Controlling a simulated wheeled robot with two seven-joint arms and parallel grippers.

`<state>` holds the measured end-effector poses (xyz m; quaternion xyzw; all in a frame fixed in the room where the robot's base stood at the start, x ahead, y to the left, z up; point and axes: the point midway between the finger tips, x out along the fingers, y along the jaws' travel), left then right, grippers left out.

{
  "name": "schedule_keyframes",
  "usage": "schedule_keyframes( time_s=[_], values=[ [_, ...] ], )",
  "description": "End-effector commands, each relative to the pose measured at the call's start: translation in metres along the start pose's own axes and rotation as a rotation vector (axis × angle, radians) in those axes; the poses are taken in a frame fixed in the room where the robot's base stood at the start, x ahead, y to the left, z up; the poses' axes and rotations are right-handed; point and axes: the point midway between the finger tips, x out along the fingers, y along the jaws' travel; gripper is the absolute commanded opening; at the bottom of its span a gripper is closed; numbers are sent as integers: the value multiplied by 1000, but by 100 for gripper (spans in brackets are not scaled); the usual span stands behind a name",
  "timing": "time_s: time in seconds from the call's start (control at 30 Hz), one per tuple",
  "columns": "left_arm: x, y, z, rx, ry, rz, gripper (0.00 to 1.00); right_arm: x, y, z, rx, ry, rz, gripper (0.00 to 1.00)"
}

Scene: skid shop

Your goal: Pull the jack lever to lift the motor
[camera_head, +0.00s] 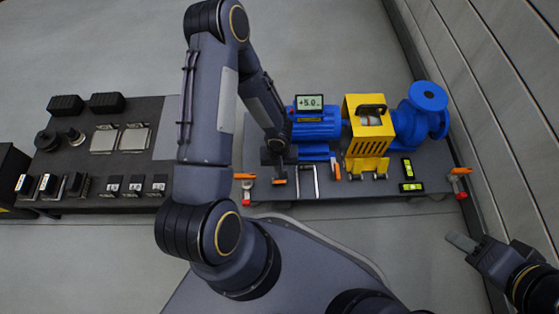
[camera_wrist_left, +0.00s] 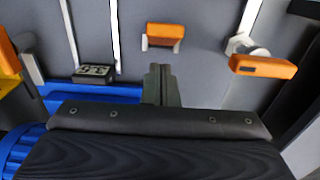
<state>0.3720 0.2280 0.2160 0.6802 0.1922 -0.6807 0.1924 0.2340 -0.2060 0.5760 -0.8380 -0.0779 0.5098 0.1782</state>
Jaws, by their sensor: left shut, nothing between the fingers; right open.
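The blue motor (camera_head: 317,130) sits on the grey skid. Several orange-handled levers stand along the skid's front; I cannot tell which is the jack lever. One orange handle (camera_head: 279,181) is just in front of my left gripper (camera_head: 278,168). In the left wrist view this orange handle (camera_wrist_left: 165,31) lies a little beyond the shut, empty fingertips (camera_wrist_left: 161,72), apart from them. Another orange handle (camera_wrist_left: 262,66) is to their right, and a third (camera_wrist_left: 8,55) at the left edge. My right gripper (camera_head: 462,242) is open and empty at the lower right, away from the skid.
A display (camera_head: 309,102) above the motor reads +5.0. A yellow guard (camera_head: 367,143) and blue pump (camera_head: 419,112) stand right of the motor. Yellow-green levels (camera_head: 411,187) lie on the skid. A dark table (camera_head: 75,150) holds parts on the left. A wall borders the right.

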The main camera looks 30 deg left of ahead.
Motion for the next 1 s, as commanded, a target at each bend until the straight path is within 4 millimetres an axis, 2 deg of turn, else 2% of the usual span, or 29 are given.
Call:
schedule_keyframes(
  time_s=[0.03, 0.5, 1.0],
  values=[
    [-10, 0, 0, 0, 2, 1, 0, -5, -2, -3, 0, 0, 0, 44],
    [-56, 0, 0, 0, 2, 0, 0, -26, -12, -13, 0, 0, 0, 44],
    [-60, 0, 0, 1, 0, 0, 0, -28, -13, -14, 0, 0, 0, 44]
  ],
)
